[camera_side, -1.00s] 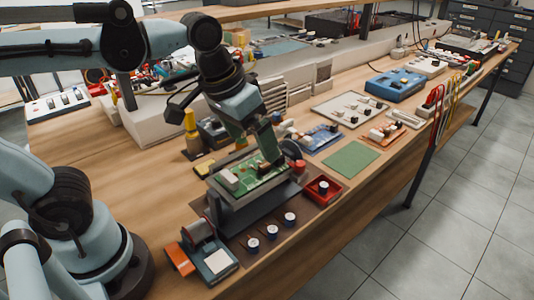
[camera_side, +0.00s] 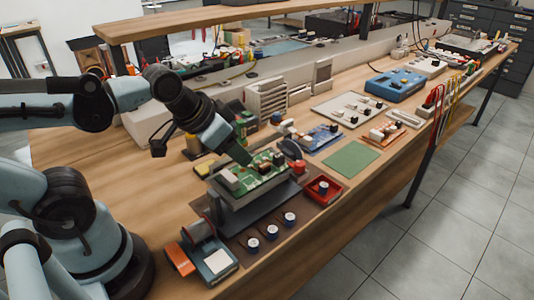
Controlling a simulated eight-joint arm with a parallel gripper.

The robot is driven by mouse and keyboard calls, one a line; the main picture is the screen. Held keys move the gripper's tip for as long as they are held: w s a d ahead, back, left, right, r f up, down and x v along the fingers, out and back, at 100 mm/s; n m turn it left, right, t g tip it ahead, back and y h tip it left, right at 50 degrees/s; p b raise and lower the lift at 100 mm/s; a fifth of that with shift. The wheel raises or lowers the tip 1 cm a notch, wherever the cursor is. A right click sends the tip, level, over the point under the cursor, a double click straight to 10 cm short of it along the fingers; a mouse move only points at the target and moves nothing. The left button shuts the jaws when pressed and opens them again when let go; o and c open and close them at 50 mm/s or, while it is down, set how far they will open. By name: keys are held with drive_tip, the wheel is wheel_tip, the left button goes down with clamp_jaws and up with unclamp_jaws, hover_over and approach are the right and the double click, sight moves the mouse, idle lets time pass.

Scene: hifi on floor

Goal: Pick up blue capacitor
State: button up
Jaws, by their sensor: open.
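Three small blue capacitors with white tops stand in a slanting row on the dark mat in front of the board stand: a near one (camera_side: 253,244), a middle one (camera_side: 271,231) and a far one (camera_side: 289,218). Another blue one with a pale top (camera_side: 323,187) stands in the red tray (camera_side: 333,195). A green circuit board (camera_side: 244,184) with parts on it sits on a dark stand. My gripper (camera_side: 246,160) is open, tilted down to the right, above the far-left part of the board. It is well apart from the row of capacitors. Its fingertips are hard to separate from the board's parts.
A device with a pale panel (camera_side: 218,262) and an orange piece (camera_side: 180,258) stand left of the row. A green mat (camera_side: 351,159) and a blue board (camera_side: 321,136) lie beyond the red tray. The bench's front edge runs close to the row.

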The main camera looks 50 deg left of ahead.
sight(273, 229)
drive_tip(key=d+m+g, duration=0.1)
drive_tip(key=m, duration=0.1)
drive_tip(key=d+m+g, duration=0.1)
drive_tip(key=d+m, duration=0.1)
drive_tip(key=d+m+g, duration=0.1)
drive_tip(key=d+m, duration=0.1)
drive_tip(key=shift+w+d+m, duration=0.1)
drive_tip(key=shift+w+m, duration=0.3)
drive_tip(key=d+m+g, duration=0.3)
drive_tip(key=d+m, duration=0.3)
drive_tip(key=m, duration=0.2)
drive_tip(key=shift+g, duration=0.3)
drive_tip(key=shift+s+f, duration=0.15)
drive_tip(key=shift+f, duration=6.4)
clamp_jaws()
drive_tip(key=shift+r, duration=0.2)
